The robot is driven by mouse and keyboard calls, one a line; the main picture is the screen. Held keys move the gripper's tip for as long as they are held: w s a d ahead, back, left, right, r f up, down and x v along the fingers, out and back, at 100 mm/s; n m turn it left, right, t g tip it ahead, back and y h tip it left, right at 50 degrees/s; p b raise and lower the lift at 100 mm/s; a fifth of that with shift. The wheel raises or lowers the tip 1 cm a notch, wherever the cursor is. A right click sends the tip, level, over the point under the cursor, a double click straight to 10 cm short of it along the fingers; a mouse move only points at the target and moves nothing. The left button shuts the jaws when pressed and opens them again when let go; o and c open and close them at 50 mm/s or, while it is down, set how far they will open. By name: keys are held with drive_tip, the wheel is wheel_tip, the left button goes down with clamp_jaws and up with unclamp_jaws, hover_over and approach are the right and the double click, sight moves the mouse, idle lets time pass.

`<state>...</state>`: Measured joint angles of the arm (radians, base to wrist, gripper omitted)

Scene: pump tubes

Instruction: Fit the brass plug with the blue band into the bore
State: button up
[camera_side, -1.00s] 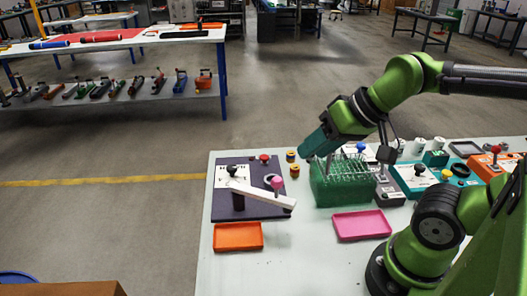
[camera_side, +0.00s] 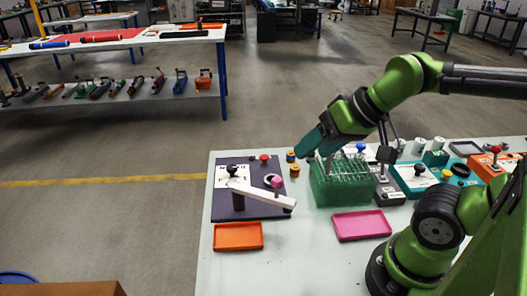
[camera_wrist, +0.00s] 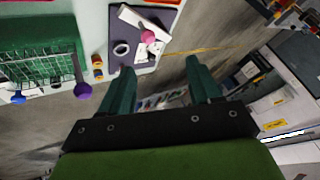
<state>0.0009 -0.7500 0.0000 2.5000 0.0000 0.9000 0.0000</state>
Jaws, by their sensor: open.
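Two small brass-yellow plugs stand on the table between the purple plate and the green rack. The farther plug (camera_side: 290,156) seems to have a dark blue band, and the nearer plug (camera_side: 295,170) a reddish one; both are small. They also show left of my fingers in the wrist view (camera_wrist: 97,66). A pale ring with a dark opening, which looks like the bore (camera_side: 270,180), sits on the purple plate (camera_side: 262,209); it also shows in the wrist view (camera_wrist: 121,48). My gripper (camera_wrist: 160,65) is open and empty, above the table close to the farther plug.
A green rack (camera_side: 340,190) with thin upright rods stands right of the plugs. A white lever (camera_side: 262,195) with a pink knob crosses the plate. An orange tray (camera_side: 238,237) and a pink tray (camera_side: 362,225) lie in front, with clear table between them.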

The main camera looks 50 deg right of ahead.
drive_tip(key=w+d+f, duration=0.1)
drive_tip(key=f, duration=0.1)
drive_tip(key=m+g+h, duration=0.2)
drive_tip(key=g, duration=0.5)
hover_over(291, 153)
drive_tip(key=shift+f, duration=2.3)
drive_tip(key=f, duration=1.1)
drive_tip(key=shift+w+d, duration=0.15)
drive_tip(key=shift+w, duration=0.05)
drive_tip(key=shift+s+f, duration=0.2)
drive_tip(key=shift+f, duration=2.45)
clamp_jaws()
